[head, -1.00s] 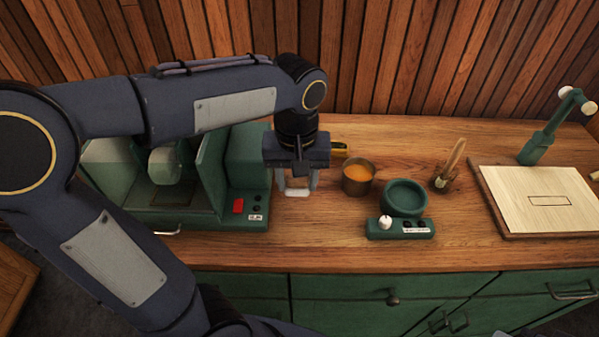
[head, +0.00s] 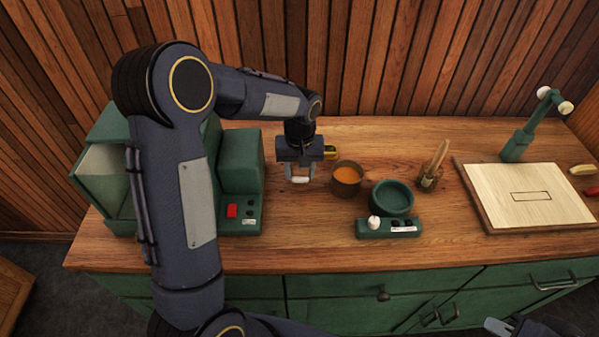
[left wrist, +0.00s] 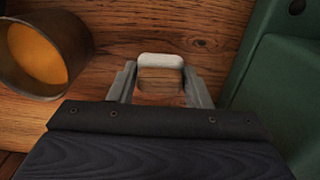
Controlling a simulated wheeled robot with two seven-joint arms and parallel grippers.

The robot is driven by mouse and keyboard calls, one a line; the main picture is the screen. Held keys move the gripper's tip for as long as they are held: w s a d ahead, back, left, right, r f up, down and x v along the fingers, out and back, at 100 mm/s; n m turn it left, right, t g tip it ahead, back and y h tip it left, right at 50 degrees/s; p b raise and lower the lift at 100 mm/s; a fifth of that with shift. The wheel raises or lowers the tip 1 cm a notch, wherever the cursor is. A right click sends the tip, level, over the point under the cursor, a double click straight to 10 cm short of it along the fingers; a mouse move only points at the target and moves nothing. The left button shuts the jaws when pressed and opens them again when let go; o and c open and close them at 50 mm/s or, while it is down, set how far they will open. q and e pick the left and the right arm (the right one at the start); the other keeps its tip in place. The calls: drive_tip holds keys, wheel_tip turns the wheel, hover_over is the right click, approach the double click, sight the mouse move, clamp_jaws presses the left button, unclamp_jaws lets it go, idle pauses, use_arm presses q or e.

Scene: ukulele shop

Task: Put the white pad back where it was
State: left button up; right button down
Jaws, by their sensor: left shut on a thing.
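The white pad (head: 299,180) is a small rounded bar between the fingertips of my left gripper (head: 300,176), beside the copper pot. In the left wrist view the white pad (left wrist: 160,61) spans the gap between the two grey fingers of the left gripper (left wrist: 160,75), with bare wood behind it. The left gripper is shut on it. The pad seems held just above the counter; the exact gap is hard to judge. Part of my right gripper (head: 497,326) shows at the bottom right edge; its fingers are mostly cut off.
The copper pot (head: 347,188) with orange contents stands right of the left gripper. A yellow item (head: 330,153) lies behind it. A green machine (head: 241,165) stands left, partly behind my arm. A green dish (head: 392,198), brush holder (head: 428,181) and pale board (head: 525,195) are further right.

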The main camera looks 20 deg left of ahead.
use_arm(q)
drive_tip(key=shift+f, duration=0.85)
drive_tip(key=shift+f, duration=0.2)
drive_tip(key=o, duration=0.9)
drive_tip(key=shift+r, duration=0.1)
